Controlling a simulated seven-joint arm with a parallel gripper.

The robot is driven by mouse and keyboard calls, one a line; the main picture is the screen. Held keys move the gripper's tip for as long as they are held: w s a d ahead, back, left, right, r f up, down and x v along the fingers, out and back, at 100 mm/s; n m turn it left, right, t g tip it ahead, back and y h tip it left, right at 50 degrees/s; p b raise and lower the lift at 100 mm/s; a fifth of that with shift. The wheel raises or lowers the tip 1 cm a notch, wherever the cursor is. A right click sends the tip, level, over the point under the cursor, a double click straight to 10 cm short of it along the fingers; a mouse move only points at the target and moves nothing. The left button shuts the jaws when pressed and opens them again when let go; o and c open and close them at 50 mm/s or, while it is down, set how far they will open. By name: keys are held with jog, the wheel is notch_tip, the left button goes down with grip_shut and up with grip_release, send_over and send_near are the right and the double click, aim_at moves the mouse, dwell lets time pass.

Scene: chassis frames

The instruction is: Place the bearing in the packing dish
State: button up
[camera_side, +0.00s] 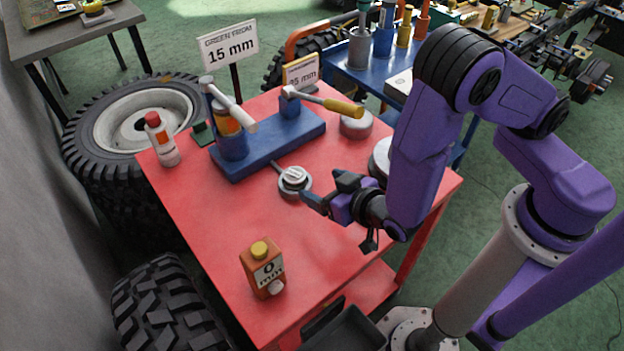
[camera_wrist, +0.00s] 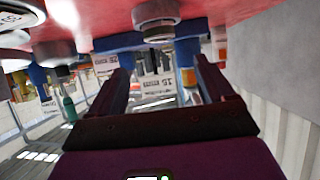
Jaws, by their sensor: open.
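A grey ring-shaped bearing (camera_side: 294,181) with a pale, marked centre lies on the red table, in front of the blue fixture. It also shows at the top of the wrist view (camera_wrist: 157,14). My gripper (camera_side: 328,192) is open and empty just right of the bearing, fingers pointing toward it but apart from it. Both fingers show in the wrist view (camera_wrist: 162,65). A round pale dish (camera_side: 379,158) stands on the table behind my forearm, which hides much of it; I cannot tell whether it is the packing dish.
A blue fixture (camera_side: 265,146) with a cylinder and hammer-like handle stands behind the bearing. A round grey tin (camera_side: 356,124) is at the back right. An orange oil can (camera_side: 263,268) stands front left, a red-capped bottle (camera_side: 161,139) back left.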

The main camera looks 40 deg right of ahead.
jog(key=s+a+r+n+g+y, duration=0.2)
jog(key=s+r+n+g+y, duration=0.15)
jog(key=s+g, duration=0.3)
jog(key=s+a+r+n+g+y, duration=0.2)
jog(key=s+r+n+g, duration=0.1)
jog(key=s+r+g, duration=0.3)
jog(key=s+d+r+n+h, duration=0.2)
jog(key=d+r+n, duration=0.1)
jog(key=d, duration=0.6)
jog(key=s+d+r+n+h, duration=0.3)
jog(key=d+r, duration=0.1)
jog(key=d, duration=0.6)
jog(key=shift+s+d+r, duration=0.15)
jog(key=shift+r, duration=0.05)
